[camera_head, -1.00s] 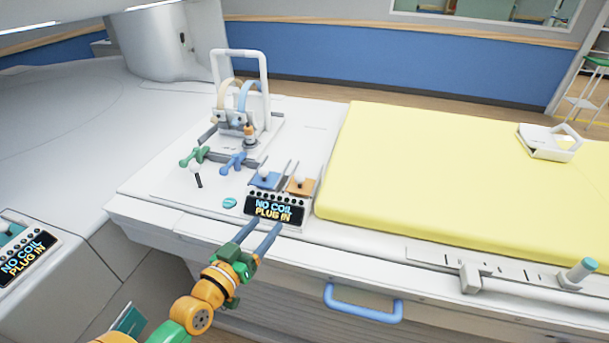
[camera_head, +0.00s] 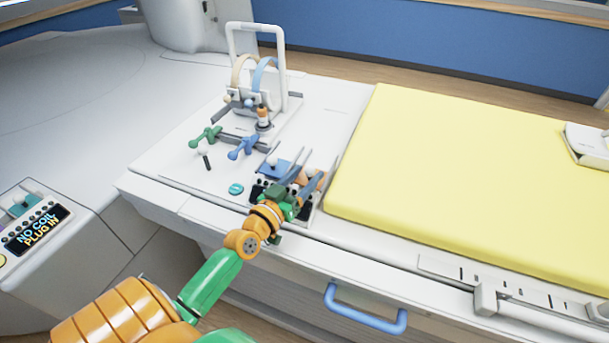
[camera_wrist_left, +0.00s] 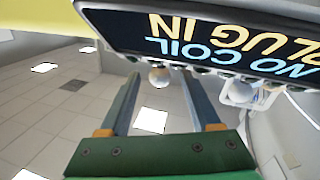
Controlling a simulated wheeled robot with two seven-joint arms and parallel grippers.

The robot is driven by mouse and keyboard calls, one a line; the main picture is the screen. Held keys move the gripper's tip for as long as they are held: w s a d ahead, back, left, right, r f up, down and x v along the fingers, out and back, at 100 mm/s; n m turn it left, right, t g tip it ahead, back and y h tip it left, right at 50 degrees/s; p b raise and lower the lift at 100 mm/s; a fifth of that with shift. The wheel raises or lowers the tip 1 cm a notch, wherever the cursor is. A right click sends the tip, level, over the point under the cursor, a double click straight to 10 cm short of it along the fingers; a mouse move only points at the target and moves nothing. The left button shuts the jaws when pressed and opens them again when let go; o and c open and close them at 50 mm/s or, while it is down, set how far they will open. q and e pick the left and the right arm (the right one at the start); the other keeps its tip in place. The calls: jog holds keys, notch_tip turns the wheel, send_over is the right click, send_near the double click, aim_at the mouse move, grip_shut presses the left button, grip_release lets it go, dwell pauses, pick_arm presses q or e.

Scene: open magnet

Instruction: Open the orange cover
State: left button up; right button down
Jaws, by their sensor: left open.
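The orange cover (camera_head: 316,181) is on the small control box at the front right of the white bed end. It is largely hidden behind my left gripper. In the left wrist view, a pale round knob (camera_wrist_left: 160,77) shows between and just beyond the open fingertips (camera_wrist_left: 161,90). I cannot tell whether the fingers touch it. My right gripper is not in view.
The box's display (camera_wrist_left: 200,35) is close by the fingers in the wrist view. A yellow mattress (camera_head: 450,180) lies right of the box. Green (camera_head: 206,136) and blue (camera_head: 243,147) handles and a white frame (camera_head: 283,70) stand behind it. A blue drawer handle (camera_head: 365,318) is below.

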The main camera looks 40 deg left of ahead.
pick_arm(q)
jog(key=shift+s, duration=0.1)
jog(key=c, duration=0.3)
grip_shut()
dwell(0.9)
